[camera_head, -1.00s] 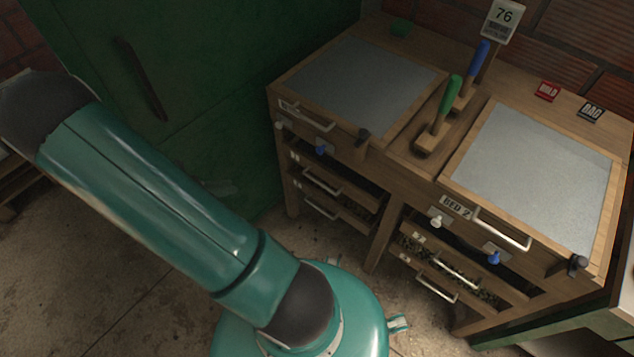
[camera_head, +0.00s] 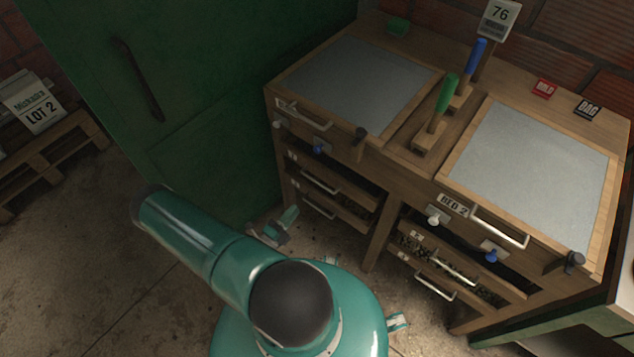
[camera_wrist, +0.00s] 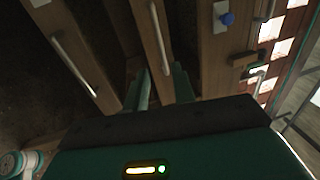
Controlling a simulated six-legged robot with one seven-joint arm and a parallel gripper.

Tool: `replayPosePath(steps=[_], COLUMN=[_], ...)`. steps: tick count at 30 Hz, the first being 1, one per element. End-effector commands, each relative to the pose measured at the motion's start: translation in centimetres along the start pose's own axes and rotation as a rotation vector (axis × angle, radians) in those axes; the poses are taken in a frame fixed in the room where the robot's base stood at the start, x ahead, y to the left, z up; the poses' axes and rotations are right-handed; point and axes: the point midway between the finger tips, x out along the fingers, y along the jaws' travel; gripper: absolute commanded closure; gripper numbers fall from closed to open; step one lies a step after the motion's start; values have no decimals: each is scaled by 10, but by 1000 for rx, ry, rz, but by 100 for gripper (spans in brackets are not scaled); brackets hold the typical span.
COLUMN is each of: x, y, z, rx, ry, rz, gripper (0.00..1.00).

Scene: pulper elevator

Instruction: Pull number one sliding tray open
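Two wooden sliding trays sit one above the other under the left bed: the upper tray (camera_head: 336,189) and the lower tray (camera_head: 331,213), each with a pale bar handle. Their small label plates are too small to read. My gripper (camera_head: 289,222) is just left of these trays, low by the green cabinet. In the wrist view, my gripper (camera_wrist: 164,84) has its two teal fingers apart with nothing between the tips. The upper tray's handle (camera_wrist: 160,38) ends in line with the gap, and the lower tray's handle (camera_wrist: 72,65) lies to the left. No contact is visible.
The green cabinet (camera_head: 190,80) stands close on the left. The right bed (camera_head: 535,165) has similar trays (camera_head: 470,272) below. Blue knobs (camera_head: 319,148) stick out above the trays. A pallet (camera_head: 50,165) with a LOT 2 sign (camera_head: 36,105) is at far left. Floor between is clear.

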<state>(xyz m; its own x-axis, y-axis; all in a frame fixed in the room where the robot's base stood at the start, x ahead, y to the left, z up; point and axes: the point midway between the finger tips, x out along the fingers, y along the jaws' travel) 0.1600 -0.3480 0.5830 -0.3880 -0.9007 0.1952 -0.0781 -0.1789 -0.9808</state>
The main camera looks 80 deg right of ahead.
Motion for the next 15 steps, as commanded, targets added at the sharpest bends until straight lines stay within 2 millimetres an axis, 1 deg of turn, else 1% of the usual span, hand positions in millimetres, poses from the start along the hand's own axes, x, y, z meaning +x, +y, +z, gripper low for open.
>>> replayPosePath(steps=[5,15], x=[19,85], y=[0,0], z=[-1,-2], rx=[-1,0], ry=[3,5], rz=[-2,-1], gripper=[74,74])
